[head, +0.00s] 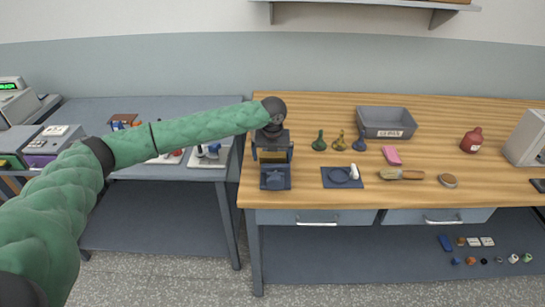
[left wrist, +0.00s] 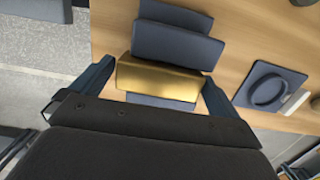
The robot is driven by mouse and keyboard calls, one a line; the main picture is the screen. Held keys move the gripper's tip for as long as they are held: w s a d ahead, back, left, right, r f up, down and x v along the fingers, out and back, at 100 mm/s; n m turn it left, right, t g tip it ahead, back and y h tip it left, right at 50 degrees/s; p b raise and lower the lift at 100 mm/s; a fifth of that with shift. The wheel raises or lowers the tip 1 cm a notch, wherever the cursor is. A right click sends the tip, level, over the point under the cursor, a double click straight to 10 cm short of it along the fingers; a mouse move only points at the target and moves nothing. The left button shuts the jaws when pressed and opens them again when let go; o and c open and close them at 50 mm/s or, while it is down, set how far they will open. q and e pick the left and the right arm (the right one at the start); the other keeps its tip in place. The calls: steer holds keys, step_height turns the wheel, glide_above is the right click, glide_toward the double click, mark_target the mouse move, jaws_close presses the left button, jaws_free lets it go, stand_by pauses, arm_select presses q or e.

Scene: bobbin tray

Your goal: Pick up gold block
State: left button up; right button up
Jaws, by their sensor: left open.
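The gold block (left wrist: 158,80) shows in the left wrist view between the two fingers of my left gripper (left wrist: 155,88). A small gap shows at its left side; the right finger is very close to it, and I cannot tell whether they touch. In the head view my left gripper (head: 273,151) is open, pointing down over the near left part of the wooden table, with a gold strip of the block (head: 273,157) between its fingers. A dark blue-grey stand (head: 275,180) is beside the block, partly hidden by the gripper. My right gripper is not in view.
A brush (head: 402,174), a pink piece (head: 392,155) and a red bottle (head: 471,141) lie further right.

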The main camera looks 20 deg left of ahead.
arm_select(q)
steer(key=shift+f, duration=0.25)
steer(key=c, duration=1.8)
steer(key=shift+w+r, duration=0.1)
steer(key=shift+r, duration=0.1)
steer(key=shift+c, duration=0.4)
steer(key=shift+r, duration=0.1)
